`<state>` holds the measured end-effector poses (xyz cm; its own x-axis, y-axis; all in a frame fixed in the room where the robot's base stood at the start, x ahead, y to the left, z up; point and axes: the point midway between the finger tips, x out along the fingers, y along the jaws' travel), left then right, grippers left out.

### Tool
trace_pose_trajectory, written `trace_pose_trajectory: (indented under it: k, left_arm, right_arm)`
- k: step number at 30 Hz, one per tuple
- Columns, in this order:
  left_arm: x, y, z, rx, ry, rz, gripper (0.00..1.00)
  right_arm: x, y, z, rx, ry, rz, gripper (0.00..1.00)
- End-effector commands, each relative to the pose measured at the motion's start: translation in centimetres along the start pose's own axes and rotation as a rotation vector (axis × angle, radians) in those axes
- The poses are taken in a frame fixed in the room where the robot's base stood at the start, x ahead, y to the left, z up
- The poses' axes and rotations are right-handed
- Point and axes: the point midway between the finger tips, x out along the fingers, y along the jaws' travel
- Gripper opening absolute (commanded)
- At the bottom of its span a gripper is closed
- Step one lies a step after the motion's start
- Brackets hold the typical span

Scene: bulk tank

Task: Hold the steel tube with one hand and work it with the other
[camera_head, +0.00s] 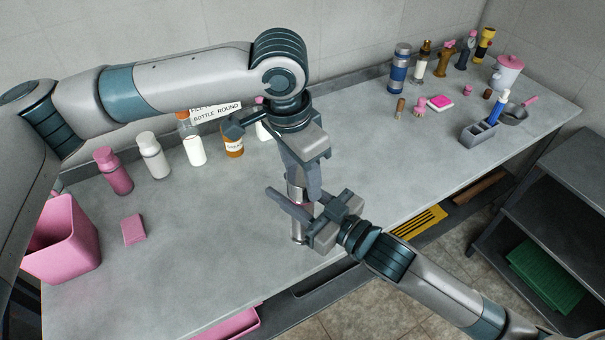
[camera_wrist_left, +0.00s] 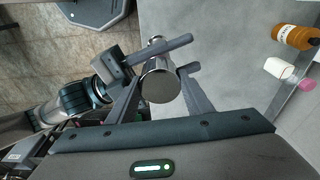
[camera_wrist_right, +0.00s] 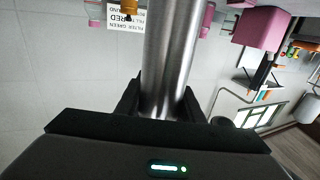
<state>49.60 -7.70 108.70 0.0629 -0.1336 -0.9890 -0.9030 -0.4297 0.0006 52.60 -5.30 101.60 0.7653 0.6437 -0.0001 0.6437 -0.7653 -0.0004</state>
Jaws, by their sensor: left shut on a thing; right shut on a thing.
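The steel tube (camera_head: 299,238) stands roughly upright near the front edge of the worktable, with much of it hidden by my grippers. My left gripper (camera_head: 301,186) comes down from above and is shut on its upper part. In the left wrist view the round end of the tube (camera_wrist_left: 160,86) faces the camera between the fingers. My right gripper (camera_head: 303,207) comes from the front right and is shut on the tube below the left one. In the right wrist view the shiny tube (camera_wrist_right: 170,55) runs up between the fingers. I cannot tell whether its lower end touches the table.
The grey worktable (camera_head: 190,240) is clear around the tube. A pink bin (camera_head: 62,240), a pink block (camera_head: 134,229) and several bottles (camera_head: 152,155) are at left and behind. A grey caddy (camera_head: 480,132) and more bottles stand far right. A dark shelf (camera_head: 550,215) stands at right.

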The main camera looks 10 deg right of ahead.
Motion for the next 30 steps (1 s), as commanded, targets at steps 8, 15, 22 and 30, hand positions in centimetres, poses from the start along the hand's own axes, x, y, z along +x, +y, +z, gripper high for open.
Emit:
trace_pose_trajectory:
  k: [8, 15, 22, 30]
  left_arm:
    - [0.01, -0.12, 0.00, 0.380, -0.001, 0.058, 0.24]
    - [0.02, -0.17, -0.05, 0.716, 0.000, 0.109, 0.24]
    - [0.04, -0.20, -0.11, 1.043, -0.001, 0.158, 0.24]
    - [0.06, -0.24, -0.16, 1.439, -0.002, 0.216, 0.24]
  right_arm:
    - [-0.01, 0.03, -0.01, -0.001, 0.000, 0.001, 0.00]
    - [-0.01, 0.03, 0.00, -0.001, 0.000, 0.001, 0.00]
    - [-0.02, 0.03, 0.01, -0.001, 0.000, 0.000, 0.00]
    - [-0.03, 0.01, 0.02, -0.001, -0.001, 0.000, 0.00]
